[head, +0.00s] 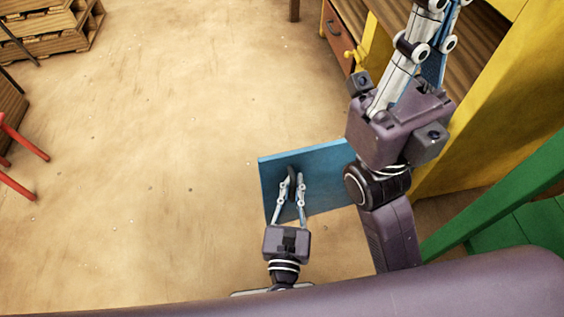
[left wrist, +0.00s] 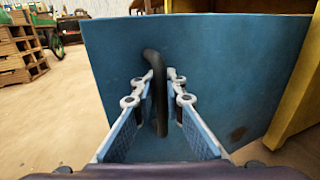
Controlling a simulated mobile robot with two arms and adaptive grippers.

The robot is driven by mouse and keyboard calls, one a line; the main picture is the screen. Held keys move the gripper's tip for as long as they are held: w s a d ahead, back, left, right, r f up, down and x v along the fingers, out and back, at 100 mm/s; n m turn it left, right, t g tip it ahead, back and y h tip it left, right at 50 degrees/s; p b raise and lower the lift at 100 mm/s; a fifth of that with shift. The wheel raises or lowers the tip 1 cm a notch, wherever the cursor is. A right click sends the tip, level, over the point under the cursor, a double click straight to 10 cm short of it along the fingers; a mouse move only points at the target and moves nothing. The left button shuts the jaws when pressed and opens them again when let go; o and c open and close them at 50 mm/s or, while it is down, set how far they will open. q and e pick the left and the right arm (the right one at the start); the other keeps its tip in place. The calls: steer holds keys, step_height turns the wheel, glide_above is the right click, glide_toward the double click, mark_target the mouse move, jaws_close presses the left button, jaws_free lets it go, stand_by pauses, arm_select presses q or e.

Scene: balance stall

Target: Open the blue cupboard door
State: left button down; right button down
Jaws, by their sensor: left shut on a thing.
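The blue cupboard door (head: 325,165) stands out from the yellow cupboard (head: 440,150) over the floor in the head view. Its right end is hidden behind my right arm. In the left wrist view the door (left wrist: 225,75) fills the middle, with a dark curved handle (left wrist: 158,85) on its face. My left gripper (head: 293,180) is shut on this handle, its fingers (left wrist: 160,88) on either side of the bar. My right gripper (head: 430,40) is at the top right, in front of the cupboard; its fingertips run out of the frame.
Wooden pallets (head: 50,25) lie at the top left, and red legs (head: 22,150) show at the left edge. A brown drawer front (head: 337,38) with a yellow knob is at the top. A green frame (head: 500,205) stands at the right. The floor left of the door is clear.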

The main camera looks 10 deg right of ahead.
arm_select(q)
steer(key=shift+s+d, duration=0.25)
steer(key=shift+s, duration=0.8)
steer(key=shift+s+d, duration=0.25)
steer(key=shift+s, duration=0.75)
steer(key=shift+f, duration=0.1)
steer(key=c, duration=2.3)
jaws_free()
steer(key=v, duration=1.2)
